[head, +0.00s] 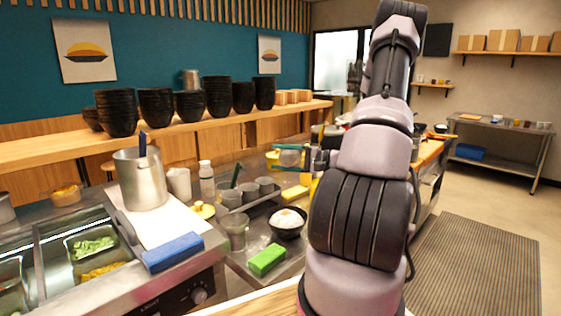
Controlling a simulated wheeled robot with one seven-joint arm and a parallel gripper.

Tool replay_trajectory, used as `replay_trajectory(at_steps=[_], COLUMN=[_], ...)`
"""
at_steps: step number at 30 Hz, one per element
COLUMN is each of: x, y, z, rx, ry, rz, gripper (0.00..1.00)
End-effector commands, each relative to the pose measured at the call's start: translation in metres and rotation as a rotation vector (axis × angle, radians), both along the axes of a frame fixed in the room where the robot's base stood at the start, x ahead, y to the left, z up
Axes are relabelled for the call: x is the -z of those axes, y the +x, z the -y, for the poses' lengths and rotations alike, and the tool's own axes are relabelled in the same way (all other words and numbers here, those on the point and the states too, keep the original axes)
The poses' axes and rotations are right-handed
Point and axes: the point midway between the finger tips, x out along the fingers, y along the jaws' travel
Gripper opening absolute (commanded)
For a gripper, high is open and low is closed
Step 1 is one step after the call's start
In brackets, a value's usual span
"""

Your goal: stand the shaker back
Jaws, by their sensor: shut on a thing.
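My gripper (291,157) is at mid-picture, left of my arm and above the far part of the steel counter. It is shut on a small pale object with yellow at its left end, which looks like the shaker (273,159). The fingers hide part of it, and its tilt is hard to tell. It seems held above the counter, but I cannot tell whether it touches anything there.
A bowl of rice (288,221), a green block (267,260), steel cups (249,190) and a white-capped bottle (206,180) crowd the counter. A tall steel pot (141,182) stands left, near a blue block (173,252). Black bowls (157,105) line the shelf.

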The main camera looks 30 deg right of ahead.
Motion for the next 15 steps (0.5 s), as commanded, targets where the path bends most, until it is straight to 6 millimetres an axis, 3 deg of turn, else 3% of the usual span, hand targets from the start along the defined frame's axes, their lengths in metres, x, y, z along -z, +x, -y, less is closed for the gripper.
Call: replay_trajectory(at_steps=[15], x=[-0.0027], y=[0.0003], z=[-0.0008], rx=[-0.002], ry=[0.552], rz=[-0.653], gripper=[0.33])
